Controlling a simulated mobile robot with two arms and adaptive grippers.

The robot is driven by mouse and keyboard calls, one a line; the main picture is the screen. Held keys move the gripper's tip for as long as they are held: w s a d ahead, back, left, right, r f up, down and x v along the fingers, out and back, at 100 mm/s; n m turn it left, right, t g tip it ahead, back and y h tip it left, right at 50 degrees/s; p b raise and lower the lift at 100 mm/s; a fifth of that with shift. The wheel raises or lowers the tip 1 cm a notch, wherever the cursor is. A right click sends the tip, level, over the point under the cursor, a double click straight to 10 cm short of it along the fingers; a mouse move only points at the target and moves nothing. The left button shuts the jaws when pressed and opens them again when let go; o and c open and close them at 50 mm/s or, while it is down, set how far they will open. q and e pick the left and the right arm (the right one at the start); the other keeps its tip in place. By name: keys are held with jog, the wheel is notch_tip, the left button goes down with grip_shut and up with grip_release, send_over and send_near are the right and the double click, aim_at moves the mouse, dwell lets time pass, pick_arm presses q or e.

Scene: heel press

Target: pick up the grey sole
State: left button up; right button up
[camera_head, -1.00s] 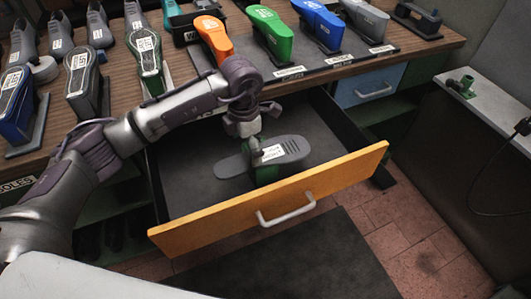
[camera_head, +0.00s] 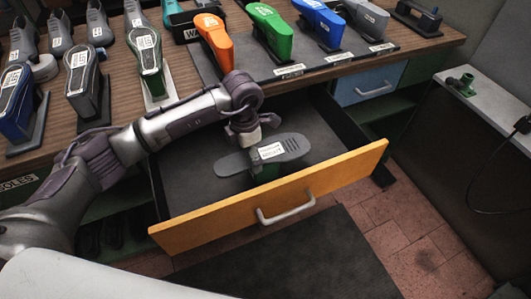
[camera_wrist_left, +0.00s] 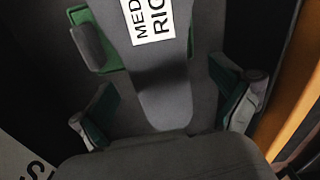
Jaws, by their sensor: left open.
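The grey sole (camera_head: 290,146) lies on a green support (camera_head: 267,173) inside the open drawer with an orange front (camera_head: 285,197). A white label sits on its middle. My left gripper (camera_head: 248,140) is just above the sole, beside the label. In the left wrist view, the sole (camera_wrist_left: 165,85) runs up the picture, its label reading "MED" and "RIG", partly cut off. The open fingers of my left gripper (camera_wrist_left: 165,112) stand on either side of its narrow part, with gaps visible. I cannot tell how far down they reach. My right gripper is not in view.
The wooden bench (camera_head: 185,80) above the drawer carries several shoe lasts, including an orange one (camera_head: 216,41) and a green one (camera_head: 268,30). A closed blue drawer (camera_head: 368,84) is at the right. The dark drawer floor around the sole is mostly clear.

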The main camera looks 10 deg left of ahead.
pick_arm(q)
jog(key=shift+f, duration=0.1)
jog(key=shift+c, duration=0.3)
jog(key=c, duration=1.5)
